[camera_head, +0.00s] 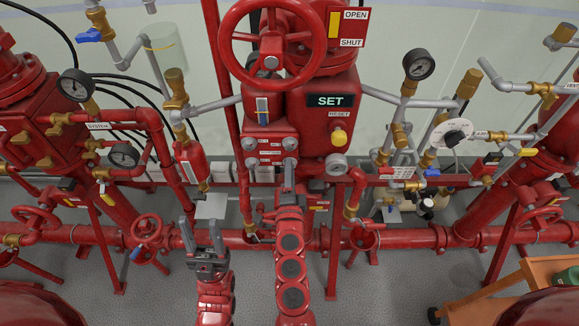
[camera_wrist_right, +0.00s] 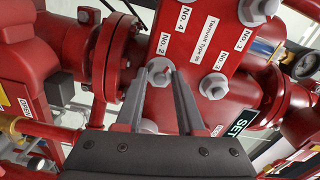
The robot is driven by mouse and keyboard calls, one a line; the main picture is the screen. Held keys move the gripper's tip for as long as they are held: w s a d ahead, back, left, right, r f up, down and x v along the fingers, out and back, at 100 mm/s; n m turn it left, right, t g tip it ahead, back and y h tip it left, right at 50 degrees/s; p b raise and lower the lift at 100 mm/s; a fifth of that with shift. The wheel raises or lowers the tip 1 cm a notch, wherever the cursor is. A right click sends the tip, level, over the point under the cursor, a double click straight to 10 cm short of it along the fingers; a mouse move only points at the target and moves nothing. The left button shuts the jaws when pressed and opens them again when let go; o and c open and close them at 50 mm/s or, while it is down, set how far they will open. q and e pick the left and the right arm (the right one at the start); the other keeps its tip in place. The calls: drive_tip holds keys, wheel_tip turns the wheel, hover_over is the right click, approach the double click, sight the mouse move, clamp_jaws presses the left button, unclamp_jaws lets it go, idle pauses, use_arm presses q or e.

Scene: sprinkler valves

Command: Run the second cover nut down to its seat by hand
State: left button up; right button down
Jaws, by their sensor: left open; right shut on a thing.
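The red cover plate (camera_head: 270,152) sits on the front of the valve body, with grey hex nuts at its corners. My right gripper (camera_wrist_right: 161,78) is shut on the grey nut (camera_wrist_right: 159,68) beside the "No. 2" label. Whether this nut touches the plate is hidden by the fingers. Two other grey nuts, one on the right (camera_wrist_right: 214,86) and one at the top (camera_wrist_right: 254,10), show in the right wrist view. In the head view my right gripper (camera_head: 289,172) reaches up to the plate's lower right. My left gripper (camera_head: 203,242) is open and empty, low and left of the plate.
A red handwheel (camera_head: 272,42) stands above the plate, with a green "SET" sign (camera_head: 330,100) to the right. Red pipes and pressure gauges (camera_head: 419,65) crowd both sides. An orange cart (camera_head: 490,293) stands at lower right. Grey floor lies between the lower pipes.

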drive_tip(key=m+b, duration=0.3)
drive_tip(key=shift+f, duration=0.1)
idle(0.3)
drive_tip(key=m+b, duration=0.2)
drive_tip(key=m, duration=0.1)
drive_tip(key=shift+m, duration=0.4)
